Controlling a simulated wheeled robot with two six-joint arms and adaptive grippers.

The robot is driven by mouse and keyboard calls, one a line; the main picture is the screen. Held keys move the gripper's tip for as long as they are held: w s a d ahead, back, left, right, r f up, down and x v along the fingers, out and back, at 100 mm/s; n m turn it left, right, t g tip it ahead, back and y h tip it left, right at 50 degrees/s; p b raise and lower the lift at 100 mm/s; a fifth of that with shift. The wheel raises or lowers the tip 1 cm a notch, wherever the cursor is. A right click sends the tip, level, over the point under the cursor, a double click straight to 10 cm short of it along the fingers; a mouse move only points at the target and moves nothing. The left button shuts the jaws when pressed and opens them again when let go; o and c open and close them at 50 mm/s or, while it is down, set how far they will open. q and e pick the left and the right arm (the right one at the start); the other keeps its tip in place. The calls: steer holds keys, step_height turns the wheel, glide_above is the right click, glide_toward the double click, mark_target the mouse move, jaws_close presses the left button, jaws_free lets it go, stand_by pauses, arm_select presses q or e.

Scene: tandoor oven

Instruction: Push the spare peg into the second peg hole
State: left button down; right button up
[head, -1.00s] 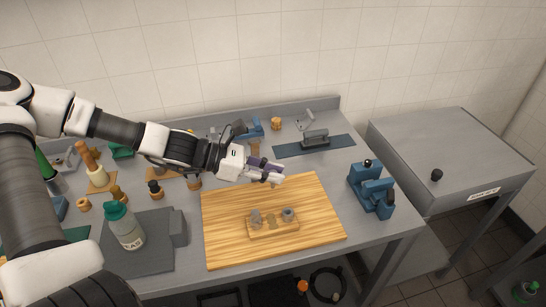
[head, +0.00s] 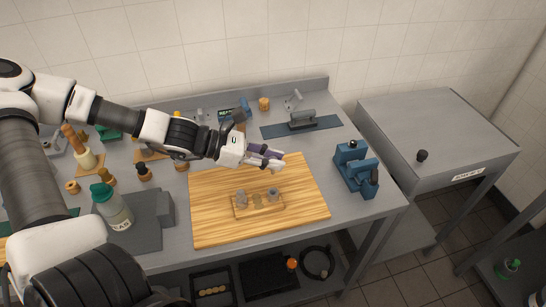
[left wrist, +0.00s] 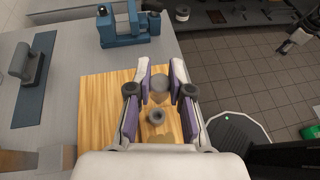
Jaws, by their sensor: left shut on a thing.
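A wooden block (head: 236,212) lies on the striped board. It bears a grey peg (head: 241,198) at its left and a grey ring (head: 273,194) at its right. A darker spot lies between them, too small to tell if it is a hole. My left gripper (head: 274,161) is over the board's back part, behind and above the block. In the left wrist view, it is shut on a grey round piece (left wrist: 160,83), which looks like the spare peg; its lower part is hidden. The ring (left wrist: 156,117) shows below it, apart. What seems my right gripper (left wrist: 290,44) is small at the wrist view's edge.
A blue clamp-like tool (head: 356,170) stands right of the board (head: 305,205). Several small tools crowd the back left.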

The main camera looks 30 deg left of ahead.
mark_target(272, 173)
arm_select(q)
steer(key=shift+f+b, duration=2.6)
steer(key=shift+f, duration=0.5)
steer(key=shift+f+b, duration=1.95)
steer(key=c, duration=1)
jaws_free()
steer(key=shift+r, duration=0.15)
